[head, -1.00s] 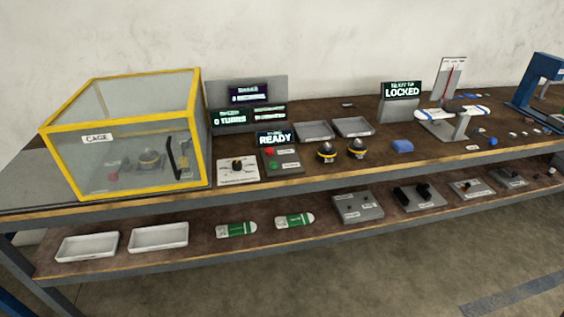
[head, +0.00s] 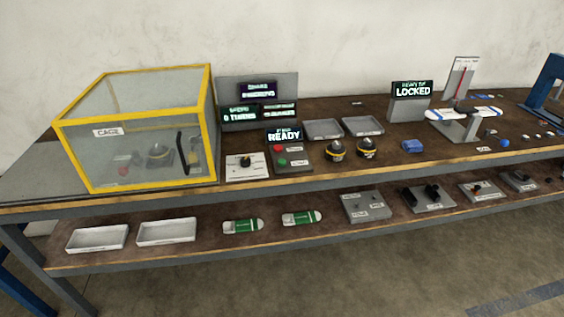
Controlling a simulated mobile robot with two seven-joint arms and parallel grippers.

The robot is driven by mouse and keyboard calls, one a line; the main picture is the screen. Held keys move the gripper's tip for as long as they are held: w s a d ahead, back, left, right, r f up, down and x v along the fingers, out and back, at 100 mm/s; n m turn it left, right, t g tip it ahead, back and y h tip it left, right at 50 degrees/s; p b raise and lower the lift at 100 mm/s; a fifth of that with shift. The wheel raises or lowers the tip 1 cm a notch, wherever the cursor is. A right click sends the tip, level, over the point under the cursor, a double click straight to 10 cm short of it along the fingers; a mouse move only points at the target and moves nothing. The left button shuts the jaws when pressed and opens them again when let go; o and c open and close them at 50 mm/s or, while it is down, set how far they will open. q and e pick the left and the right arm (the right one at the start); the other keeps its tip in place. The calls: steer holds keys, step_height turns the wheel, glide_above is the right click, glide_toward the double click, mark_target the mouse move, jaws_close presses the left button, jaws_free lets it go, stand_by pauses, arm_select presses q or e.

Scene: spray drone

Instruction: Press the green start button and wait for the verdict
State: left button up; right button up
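The green start button (head: 282,162) sits on a small grey control box (head: 302,160), just below a red button (head: 278,148). A display reading READY (head: 284,136) stands behind the box. Displays on a grey panel (head: 287,86) stand further back; one seems to read 0 TURNS (head: 240,113). The yellow-framed clear cage (head: 106,132) is to the left, with a dark rounded part (head: 160,154) inside. Neither of my grippers is in view.
A white dial panel (head: 246,172) sits between cage and control box. Two black-and-yellow motors (head: 337,150) stand right of the box. A LOCKED display (head: 412,90) and a balance stand (head: 462,122) are further right. The lower shelf (head: 210,250) holds trays and boxes.

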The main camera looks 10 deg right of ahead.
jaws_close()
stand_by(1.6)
